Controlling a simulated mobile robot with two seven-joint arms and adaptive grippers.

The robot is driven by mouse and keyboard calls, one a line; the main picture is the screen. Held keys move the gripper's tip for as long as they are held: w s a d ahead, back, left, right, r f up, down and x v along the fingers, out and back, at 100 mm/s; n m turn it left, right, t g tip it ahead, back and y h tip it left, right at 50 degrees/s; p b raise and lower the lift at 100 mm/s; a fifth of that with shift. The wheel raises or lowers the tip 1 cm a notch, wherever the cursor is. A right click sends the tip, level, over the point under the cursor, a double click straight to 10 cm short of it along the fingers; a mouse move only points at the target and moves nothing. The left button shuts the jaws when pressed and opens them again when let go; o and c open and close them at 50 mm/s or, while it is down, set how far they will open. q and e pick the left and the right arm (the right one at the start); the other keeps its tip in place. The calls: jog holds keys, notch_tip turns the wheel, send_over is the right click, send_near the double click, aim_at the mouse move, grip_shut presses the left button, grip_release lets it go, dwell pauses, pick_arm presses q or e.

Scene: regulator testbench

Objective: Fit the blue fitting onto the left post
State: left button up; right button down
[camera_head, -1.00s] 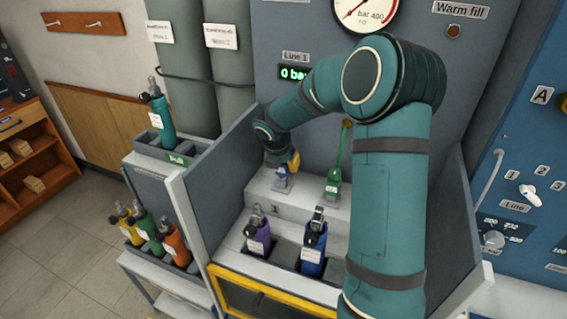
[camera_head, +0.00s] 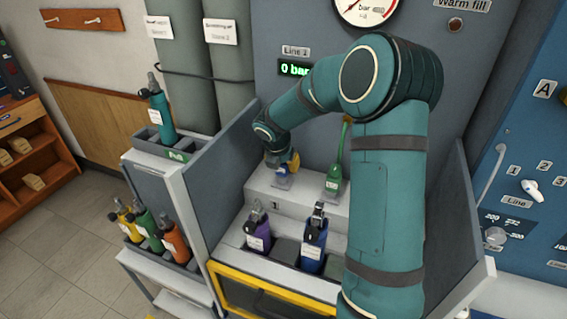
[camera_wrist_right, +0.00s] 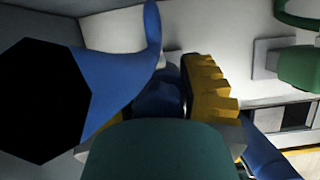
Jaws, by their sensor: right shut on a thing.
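My right gripper (camera_head: 288,166) is shut on the blue fitting (camera_head: 283,171), over the left part of the white ledge inside the bay. In the right wrist view, the blue fitting (camera_wrist_right: 120,75) fills the left and centre, with a dark open end toward the camera. My right gripper's yellow ribbed pad (camera_wrist_right: 210,88) presses along its side. The left post is mostly hidden behind the fitting and gripper; only its pale base (camera_head: 282,184) shows. I cannot tell whether the fitting is seated on it. My left gripper is not in view.
A green fitting (camera_head: 333,181) with a green hose stands on the ledge to the right. Purple (camera_head: 257,235) and blue (camera_head: 314,245) bottles stand in front. Grey side panels (camera_head: 225,175) bound the bay. A gauge (camera_head: 364,8) hangs above.

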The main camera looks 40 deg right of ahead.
jog(key=shift+f, duration=0.25)
jog(key=shift+c, duration=2.4)
grip_release()
jog(key=v, duration=1.2)
